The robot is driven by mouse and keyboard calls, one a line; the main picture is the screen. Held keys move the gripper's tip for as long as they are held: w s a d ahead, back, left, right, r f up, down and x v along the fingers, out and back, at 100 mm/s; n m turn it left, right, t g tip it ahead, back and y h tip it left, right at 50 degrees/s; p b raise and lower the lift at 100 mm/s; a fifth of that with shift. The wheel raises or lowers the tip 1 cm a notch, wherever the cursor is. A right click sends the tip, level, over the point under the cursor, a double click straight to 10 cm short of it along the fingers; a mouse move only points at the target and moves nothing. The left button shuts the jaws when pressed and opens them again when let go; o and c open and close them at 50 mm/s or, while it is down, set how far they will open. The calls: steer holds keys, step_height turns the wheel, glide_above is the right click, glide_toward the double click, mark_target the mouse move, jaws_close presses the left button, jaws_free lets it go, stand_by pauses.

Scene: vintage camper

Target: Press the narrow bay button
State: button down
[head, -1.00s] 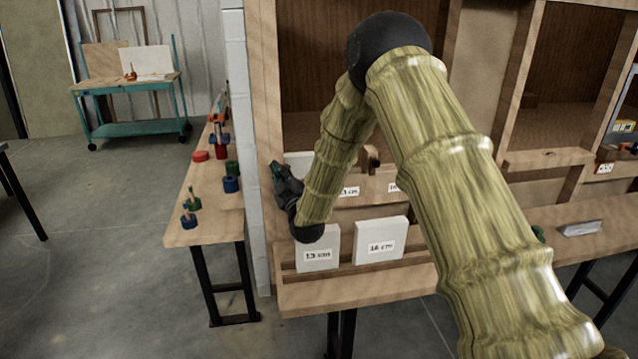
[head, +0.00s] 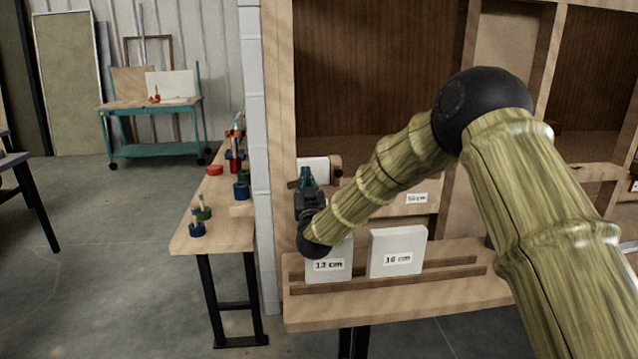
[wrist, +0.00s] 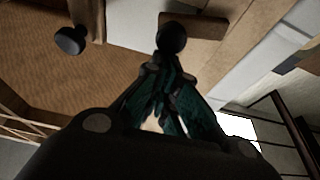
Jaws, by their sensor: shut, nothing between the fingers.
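My gripper (head: 307,176) is shut and empty, in front of the bay wall beside the left post. In the wrist view its dark green fingers (wrist: 160,82) meet close to a dark round knob (wrist: 172,36), which looks like a button; I cannot tell whether they touch. A second dark round knob (wrist: 70,40) is to its left, apart from the fingers. In the head view a small dark knob (head: 337,173) shows right of the gripper, beside a white block (head: 315,165). I cannot tell which knob belongs to the narrow bay; the label behind my arm is hidden.
A white 13 cm block (head: 328,268) and a white 16 cm block (head: 397,252) stand on the ledge (head: 400,307) below my wrist. A 16 cm label (head: 416,198) is on the rail. The side table (head: 222,225) at left holds pegs and rings.

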steer(key=shift+r, duration=0.2)
step_height(320, 180, up, 4)
steer(key=p, duration=0.2)
steer(key=b+v, duration=0.2)
steer(key=v, duration=0.8)
steer(key=shift+a+f, duration=0.1)
steer(key=shift+f, duration=0.1)
